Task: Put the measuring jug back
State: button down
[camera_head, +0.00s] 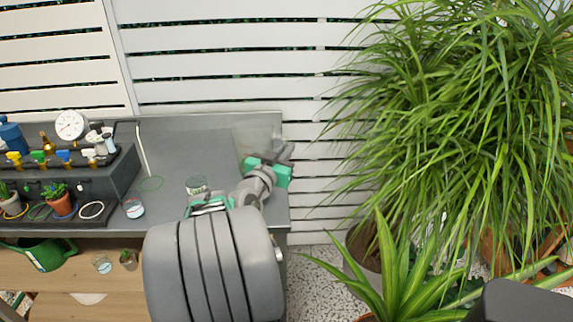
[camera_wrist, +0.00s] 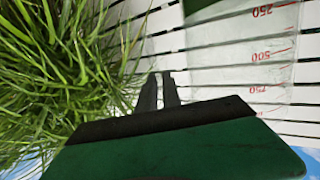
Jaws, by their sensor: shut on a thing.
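The measuring jug is clear, with red marks that read 250, 500 and 750. In the wrist view the jug (camera_wrist: 262,62) fills the right side, close to the camera. In the head view the jug (camera_head: 257,136) is a faint see-through shape at the right end of the grey bench. My gripper (camera_head: 284,153) is beside it, with its dark fingers pressed together in the wrist view (camera_wrist: 159,92). The gripper is shut on the jug; the exact grip point is hard to see. The marks look upside down in the wrist view, where sky shows at the bottom.
The grey bench (camera_head: 180,145) has free room at the back middle. A dark rack (camera_head: 112,178) with coloured taps stands left. Large leafy plants (camera_head: 460,110) stand right of the bench.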

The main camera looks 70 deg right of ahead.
jog(key=shift+w+d+f, duration=0.25)
jog(key=shift+d+f, duration=0.35)
jog(key=shift+f, duration=0.15)
jog(key=shift+d+f+b, duration=0.2)
jog(key=shift+f+b, duration=1.1)
jog(key=shift+f, duration=0.55)
jog(key=c, duration=1.5)
grip_release()
jog(key=shift+w+a+r, duration=0.1)
jog(key=shift+a, duration=0.3)
jog(key=a, duration=1.1)
jog(key=shift+s+a+b, duration=0.15)
jog(key=shift+s+b, duration=0.05)
jog(key=shift+b, duration=0.1)
